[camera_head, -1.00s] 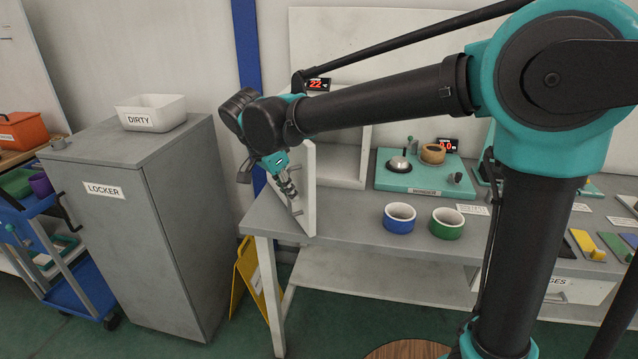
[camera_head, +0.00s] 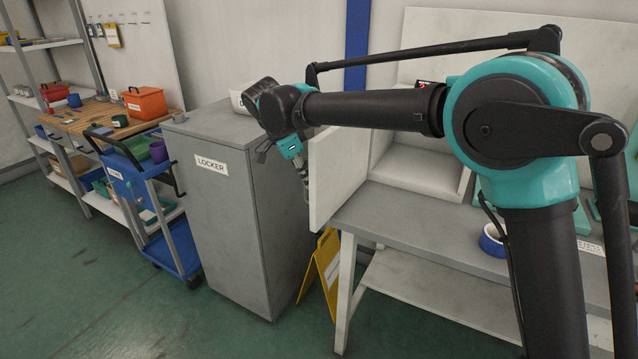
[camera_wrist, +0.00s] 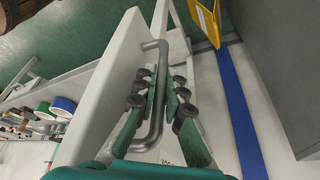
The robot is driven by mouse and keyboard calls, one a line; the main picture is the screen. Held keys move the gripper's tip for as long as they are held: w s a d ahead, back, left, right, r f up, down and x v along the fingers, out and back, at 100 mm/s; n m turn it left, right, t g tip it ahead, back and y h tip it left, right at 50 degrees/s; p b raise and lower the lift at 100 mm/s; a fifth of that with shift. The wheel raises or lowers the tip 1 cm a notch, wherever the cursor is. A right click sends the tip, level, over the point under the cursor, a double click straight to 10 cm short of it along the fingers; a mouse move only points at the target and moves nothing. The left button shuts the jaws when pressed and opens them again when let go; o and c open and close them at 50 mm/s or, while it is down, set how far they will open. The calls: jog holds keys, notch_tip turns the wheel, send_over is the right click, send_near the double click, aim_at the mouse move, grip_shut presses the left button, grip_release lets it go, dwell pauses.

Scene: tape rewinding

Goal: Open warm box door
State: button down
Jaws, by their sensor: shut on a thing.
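The white warm box (camera_head: 420,170) stands on the grey bench, partly hidden by my arm. Its white door (camera_head: 336,172) is swung open and juts out past the bench's left end. The box interior shows to the right of the door. My gripper (camera_head: 304,188) is on the door's left side, partly hidden at the door edge. In the wrist view, my gripper (camera_wrist: 159,78) is shut around the grey bar handle (camera_wrist: 159,98) on the door panel (camera_wrist: 100,88), with a finger on each side.
The grey locker (camera_head: 215,200) stands close left of the door, with a narrow gap. A yellow folding sign (camera_head: 322,265) stands on the floor below. A blue cart (camera_head: 165,225) is further left.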

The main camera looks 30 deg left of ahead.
jog(key=shift+w+a, duration=0.15)
jog(key=shift+a, duration=0.55)
jog(key=c, duration=1.6)
grip_release()
jog(key=v, duration=1.2)
jog(key=shift+d, duration=0.1)
